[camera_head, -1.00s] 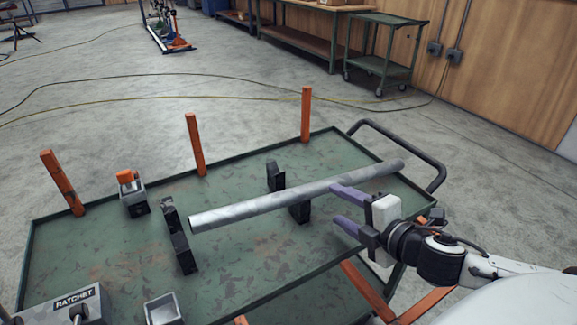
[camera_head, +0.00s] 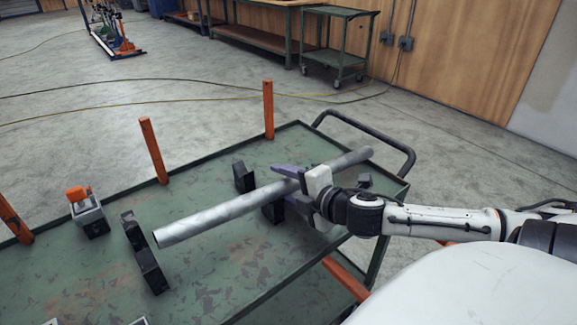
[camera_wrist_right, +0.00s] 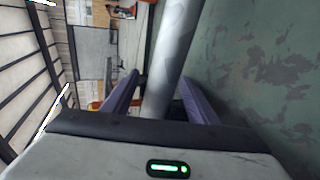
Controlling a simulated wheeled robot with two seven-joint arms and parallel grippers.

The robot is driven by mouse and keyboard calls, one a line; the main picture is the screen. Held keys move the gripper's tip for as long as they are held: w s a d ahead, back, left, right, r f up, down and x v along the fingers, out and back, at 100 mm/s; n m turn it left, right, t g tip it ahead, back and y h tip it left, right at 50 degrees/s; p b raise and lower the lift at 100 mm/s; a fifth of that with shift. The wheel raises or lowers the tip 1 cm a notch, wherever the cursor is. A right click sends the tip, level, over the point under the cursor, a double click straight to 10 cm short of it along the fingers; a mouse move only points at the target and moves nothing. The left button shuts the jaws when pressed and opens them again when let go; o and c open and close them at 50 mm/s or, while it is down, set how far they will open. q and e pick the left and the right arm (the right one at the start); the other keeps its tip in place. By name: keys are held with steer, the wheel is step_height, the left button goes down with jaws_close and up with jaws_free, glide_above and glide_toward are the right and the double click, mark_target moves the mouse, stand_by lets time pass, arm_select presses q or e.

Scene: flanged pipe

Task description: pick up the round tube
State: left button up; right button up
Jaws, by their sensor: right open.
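The round tube (camera_head: 220,212) is a long grey metal pipe. It lies across black support blocks (camera_head: 243,177) on the green cart, running from lower left to upper right. My right gripper (camera_head: 282,184) is at the right part of the tube, its purple fingers open. In the right wrist view the tube (camera_wrist_right: 172,60) passes between the two fingers (camera_wrist_right: 150,95), with a finger on each side. In the head view the lower finger is partly hidden behind the tube and a block. My left gripper is not in view.
The green cart (camera_head: 225,275) has upright orange posts (camera_head: 153,150) and a black handle (camera_head: 400,150) at its right end. A small grey holder with an orange top (camera_head: 88,212) stands at its left. Another cart (camera_head: 340,45) stands behind on the floor.

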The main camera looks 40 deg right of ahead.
steer(key=shift+x, duration=1.45)
steer(key=shift+c, duration=0.3)
jaws_close()
